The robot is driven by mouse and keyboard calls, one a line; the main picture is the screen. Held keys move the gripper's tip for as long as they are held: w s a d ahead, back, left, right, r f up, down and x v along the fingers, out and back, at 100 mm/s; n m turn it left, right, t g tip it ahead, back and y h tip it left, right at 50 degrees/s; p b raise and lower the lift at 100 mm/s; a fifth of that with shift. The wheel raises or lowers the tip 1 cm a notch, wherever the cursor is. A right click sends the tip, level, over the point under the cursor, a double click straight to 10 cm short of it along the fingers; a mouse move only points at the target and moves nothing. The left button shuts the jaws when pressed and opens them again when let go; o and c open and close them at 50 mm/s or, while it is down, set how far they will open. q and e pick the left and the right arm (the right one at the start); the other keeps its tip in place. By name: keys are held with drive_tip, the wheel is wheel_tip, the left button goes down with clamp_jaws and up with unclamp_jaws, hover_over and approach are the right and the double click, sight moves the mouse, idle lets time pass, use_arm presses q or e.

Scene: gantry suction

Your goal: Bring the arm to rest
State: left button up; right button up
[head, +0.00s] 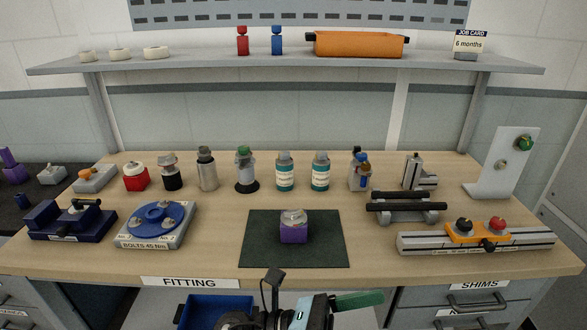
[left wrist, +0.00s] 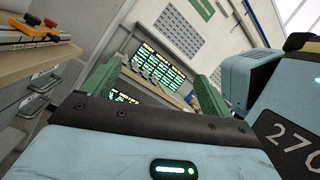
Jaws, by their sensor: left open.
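My left gripper (left wrist: 158,70) shows in the left wrist view with its two green fingers spread apart and nothing between them. In the head view part of my arm is at the bottom middle, below the bench's front edge, with a green finger (head: 358,301) pointing right. It is apart from everything on the bench. My right gripper is in neither view.
An open drawer with a blue tray (head: 215,310) sticks out below, left of my arm. A shelf (head: 220,64) runs above.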

use_arm(q)
drive_tip(key=w+a+f+n+t+y+p, duration=0.1)
drive_tip(key=a+f+n+t+y, duration=0.7)
drive_tip(key=n, duration=0.9)
drive_tip(key=w+a+f+n+t+y+p, duration=0.1)
drive_tip(key=a+f+n+t+y, duration=0.7)
drive_tip(key=n, duration=0.9)
drive_tip(key=s+a+f+n+g+y, duration=0.2)
drive_tip(key=s+a+f+n, duration=0.4)
drive_tip(key=s+f, duration=0.3)
drive_tip(key=s+a+f+n+g+y+p, duration=0.1)
drive_tip(key=s+a+f+n+g+y, duration=0.1)
drive_tip(key=s+a+f+n+g, duration=0.2)
drive_tip(key=s+a+f+n, duration=0.3)
drive_tip(key=s+a+f, duration=0.1)
drive_tip(key=s, duration=0.3)
drive_tip(key=shift+s+f, duration=0.3)
drive_tip(key=shift+f, duration=0.25)
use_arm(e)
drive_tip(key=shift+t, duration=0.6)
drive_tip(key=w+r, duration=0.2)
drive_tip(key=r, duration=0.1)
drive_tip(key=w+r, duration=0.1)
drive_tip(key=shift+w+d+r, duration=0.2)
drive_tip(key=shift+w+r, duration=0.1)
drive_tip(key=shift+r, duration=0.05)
use_arm(q)
drive_tip(key=shift+a, duration=0.1)
